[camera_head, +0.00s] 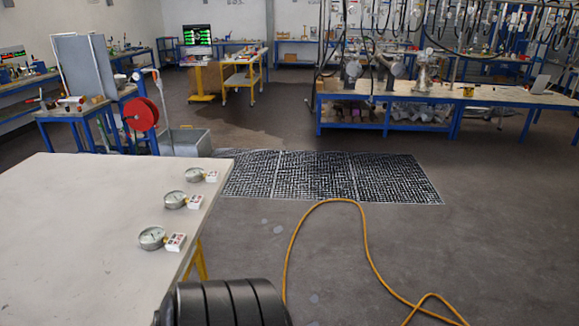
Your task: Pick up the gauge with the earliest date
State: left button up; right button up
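Three round pressure gauges lie in a row along the right side of the white table (70,240). The near gauge (152,238) has a white tag (176,242) with dark and red marks beside it. The middle gauge (175,199) has a similar tag (196,201). The far gauge (194,174) has its tag (211,176) at its right. The writing on the tags is too small to read, so I cannot tell the dates. Neither of my grippers is in view.
A black floor grate (330,177) lies beyond the table's right edge. A yellow hose (362,232) runs over the open floor at right. A red reel (141,114) and grey bin (185,139) stand behind the table. A blue-framed workbench (480,97) stands at back right.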

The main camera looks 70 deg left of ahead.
aim_at(152, 238)
jog(key=i+u, duration=0.15)
jog(key=u, duration=1.55)
jog(key=k+j+u, duration=0.1)
jog(key=u, duration=2.05)
jog(key=i+l+u, duration=0.1)
jog(key=l+u, duration=0.2)
jog(key=u, duration=0.15)
jog(key=l+u, duration=0.4)
jog(key=i+l+u, duration=0.1)
jog(key=l+u, duration=0.2)
jog(key=u, duration=0.15)
jog(key=l+u, duration=0.4)
jog(key=k+l+u, duration=0.15)
jog(key=u, duration=0.3)
jog(key=l, duration=0.1)
